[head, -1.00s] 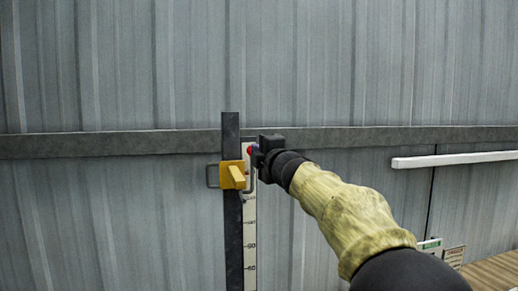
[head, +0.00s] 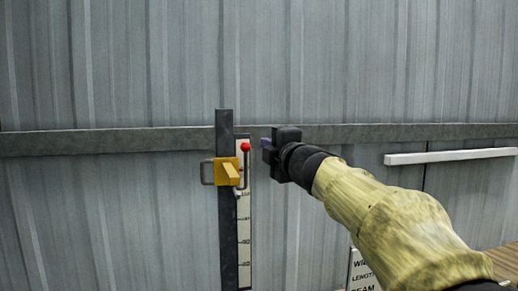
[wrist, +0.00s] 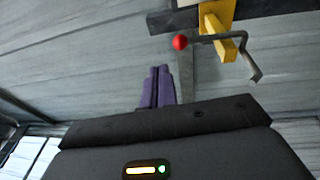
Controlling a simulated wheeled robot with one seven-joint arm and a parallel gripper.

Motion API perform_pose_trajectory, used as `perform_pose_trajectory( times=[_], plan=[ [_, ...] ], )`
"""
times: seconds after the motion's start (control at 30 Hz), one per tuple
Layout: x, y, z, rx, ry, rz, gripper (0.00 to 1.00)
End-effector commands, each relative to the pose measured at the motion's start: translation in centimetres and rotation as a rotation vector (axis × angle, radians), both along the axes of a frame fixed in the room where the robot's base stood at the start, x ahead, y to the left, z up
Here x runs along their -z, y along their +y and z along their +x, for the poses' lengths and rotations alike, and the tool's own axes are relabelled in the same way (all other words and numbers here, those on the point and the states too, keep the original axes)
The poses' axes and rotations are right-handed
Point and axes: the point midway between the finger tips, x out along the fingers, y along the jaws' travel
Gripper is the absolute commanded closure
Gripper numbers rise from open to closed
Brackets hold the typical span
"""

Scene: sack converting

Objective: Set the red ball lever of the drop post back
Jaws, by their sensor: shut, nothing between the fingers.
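The drop post (head: 225,230) is a dark upright bar with a yellow block (head: 227,172) on it. The red ball (head: 245,147) tops a thin grey lever that stands up at the right side of the block. In the wrist view the red ball (wrist: 180,42) and the yellow block (wrist: 217,30) are near the top. My gripper (head: 266,144) is just right of the ball at about its height, apart from it. Its purple fingers (wrist: 157,87) are together and empty in the wrist view.
A scale strip (head: 244,225) runs down beside the post. A grey rail (head: 100,142) crosses the corrugated wall behind. A white bar (head: 450,156) and a printed sign (head: 362,272) are at the right. The wall left of the post is clear.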

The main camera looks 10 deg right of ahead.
Motion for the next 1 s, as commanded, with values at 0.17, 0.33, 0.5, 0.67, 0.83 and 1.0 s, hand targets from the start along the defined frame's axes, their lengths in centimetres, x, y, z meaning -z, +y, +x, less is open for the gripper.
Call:
perform_pose_trajectory(
  times=[0.17, 0.33, 0.5, 0.67, 0.83, 1.0],
  plan=[
    [-0.7, -0.4, -3.2, -0.007, -0.002, -0.001, 1.0],
    [-1.0, -0.7, -4.7, -0.011, -0.001, 0.001, 1.0],
    [-1.0, -0.7, -4.9, -0.011, 0.001, 0.0, 1.0],
    [-1.0, -1.2, -4.9, -0.002, 0.001, 0.001, 1.0],
    [1.6, -1.9, -4.2, 0.028, 0.054, 0.079, 1.0],
    [9.6, -3.2, -3.1, 0.126, 0.227, 0.314, 1.0]
  ],
)
